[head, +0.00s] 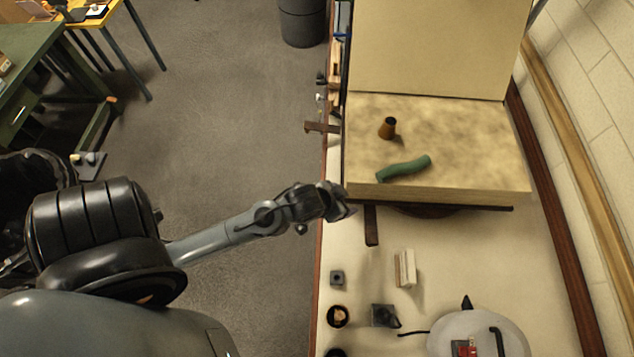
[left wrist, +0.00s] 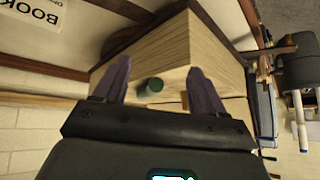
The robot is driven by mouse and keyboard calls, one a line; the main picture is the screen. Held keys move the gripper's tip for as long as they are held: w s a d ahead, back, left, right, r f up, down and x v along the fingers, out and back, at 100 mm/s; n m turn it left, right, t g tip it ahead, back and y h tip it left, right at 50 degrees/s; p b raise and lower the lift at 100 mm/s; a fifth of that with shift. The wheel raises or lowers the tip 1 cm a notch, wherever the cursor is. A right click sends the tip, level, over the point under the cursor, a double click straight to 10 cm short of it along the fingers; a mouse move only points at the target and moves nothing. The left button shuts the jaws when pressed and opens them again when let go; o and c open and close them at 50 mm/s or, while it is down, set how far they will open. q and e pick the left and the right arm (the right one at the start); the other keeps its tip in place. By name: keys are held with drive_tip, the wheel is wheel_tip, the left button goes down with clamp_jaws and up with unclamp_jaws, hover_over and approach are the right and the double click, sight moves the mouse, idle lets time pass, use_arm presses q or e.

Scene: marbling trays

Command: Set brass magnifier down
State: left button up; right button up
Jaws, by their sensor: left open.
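A small brass-brown cylinder (head: 388,128), which looks like the brass magnifier, stands on the mottled top of a pale wooden block (head: 480,140). A green curved piece (head: 404,168) lies nearer the block's front edge. My left gripper (head: 342,202) is just off the block's near left corner, apart from both. In the left wrist view my left gripper (left wrist: 161,84) has its two fingers spread with nothing held. Beyond the fingers are the block (left wrist: 165,48) and the end of the green piece (left wrist: 152,86). My right gripper is not in view.
A tall pale panel (head: 435,45) rises behind the block. On the bench nearer me are a white block (head: 405,268), small dark items (head: 384,315) and a round pale tray (head: 455,325). A brick wall (head: 598,90) bounds the right side. Open floor (head: 235,110) lies left.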

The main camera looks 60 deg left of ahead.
use_arm(q)
drive_tip(key=s+d+r+m+g+h, duration=0.1)
drive_tip(key=s+d+g, duration=0.3)
drive_tip(key=s, duration=0.8)
drive_tip(key=shift+d+r+m, duration=0.25)
drive_tip(key=shift+d+m, duration=0.15)
drive_tip(key=shift+d, duration=0.4)
wheel_tip(320, 180, up, 18)
drive_tip(key=p, duration=1.8)
drive_tip(key=shift+r, duration=0.15)
